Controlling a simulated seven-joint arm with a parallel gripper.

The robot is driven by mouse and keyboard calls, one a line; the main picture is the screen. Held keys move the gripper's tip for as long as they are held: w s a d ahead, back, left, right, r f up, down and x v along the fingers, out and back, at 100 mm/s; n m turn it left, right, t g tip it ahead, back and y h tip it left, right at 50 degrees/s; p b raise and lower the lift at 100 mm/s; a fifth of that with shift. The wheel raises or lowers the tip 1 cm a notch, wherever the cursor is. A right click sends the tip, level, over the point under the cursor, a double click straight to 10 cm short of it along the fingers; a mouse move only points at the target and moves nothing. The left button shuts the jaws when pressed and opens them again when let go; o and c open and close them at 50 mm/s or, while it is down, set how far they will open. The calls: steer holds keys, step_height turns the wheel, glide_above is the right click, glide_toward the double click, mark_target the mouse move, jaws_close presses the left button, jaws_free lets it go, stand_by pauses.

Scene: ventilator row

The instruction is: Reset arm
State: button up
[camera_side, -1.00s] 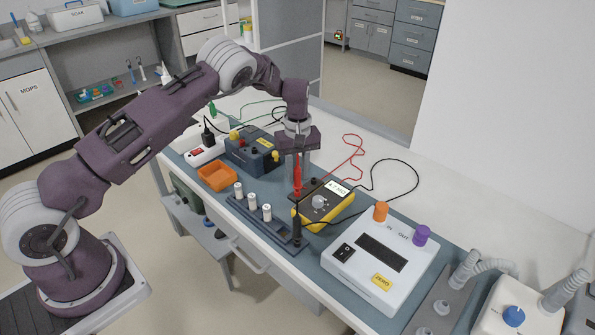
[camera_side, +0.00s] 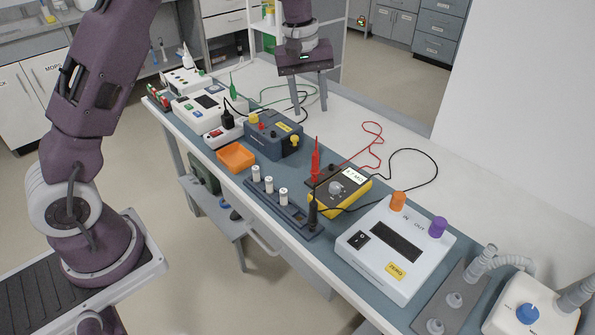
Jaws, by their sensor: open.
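My gripper (camera_side: 310,108) is open and empty, raised above the back part of the bench, with its two fingers pointing down and apart. Nothing is between the fingers. Below and in front of it stands a red probe (camera_side: 315,162), upright at the left end of the yellow-edged meter (camera_side: 338,187). A black probe (camera_side: 312,212) stands upright at the right end of the dark rack (camera_side: 285,208). My gripper is clear of both probes.
An orange tray (camera_side: 236,157), a blue-grey box (camera_side: 272,135) and white devices (camera_side: 205,103) line the bench. A white instrument (camera_side: 395,250) stands to the right. Red and black leads curl across the bare rear of the bench (camera_side: 400,140).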

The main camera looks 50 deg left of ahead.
steer(key=s+d+r+m+t, duration=0.1)
steer(key=s+d+r+m, duration=0.2)
steer(key=s+r, duration=0.45)
steer(key=s+d+r+m+t, duration=0.15)
steer(key=s+r, duration=0.35)
steer(key=s, duration=0.5)
steer(key=s+d+f+m+t, duration=0.1)
steer(key=s+m, duration=0.4)
steer(key=s, duration=1)
step_height(320, 180, down, 2)
steer(key=shift+s+d+m+t+y, duration=0.35)
steer(key=shift+d+y, duration=0.05)
steer(key=shift+d, duration=0.25)
